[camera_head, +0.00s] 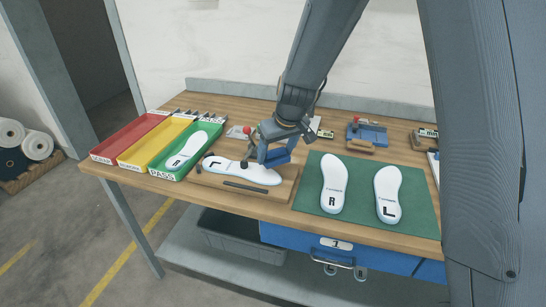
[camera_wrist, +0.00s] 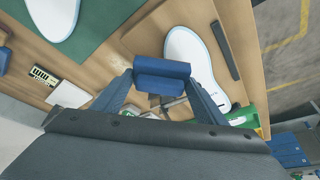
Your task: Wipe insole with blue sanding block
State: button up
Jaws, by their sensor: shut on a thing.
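My gripper (camera_head: 272,150) is shut on a blue sanding block (camera_head: 278,156), which also shows between the fingers in the wrist view (camera_wrist: 162,76). A white insole marked L (camera_head: 236,172) lies on a wooden fixture board (camera_head: 284,190) on the bench. The block is at the insole's right end in the head view. In the wrist view it overlaps the left edge of the insole (camera_wrist: 186,48). I cannot tell whether block and insole touch. My gripper hides part of the insole.
Red (camera_head: 125,140), yellow (camera_head: 155,143) and green (camera_head: 164,163) trays stand at left; the green PASS tray holds an insole. A green mat (camera_head: 310,187) with two insoles is at right. A clamp with a red knob (camera_head: 247,130) and a blue fixture (camera_head: 368,134) stand behind.

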jog(key=shift+r+p, duration=1.6)
jog(key=shift+r, duration=0.85)
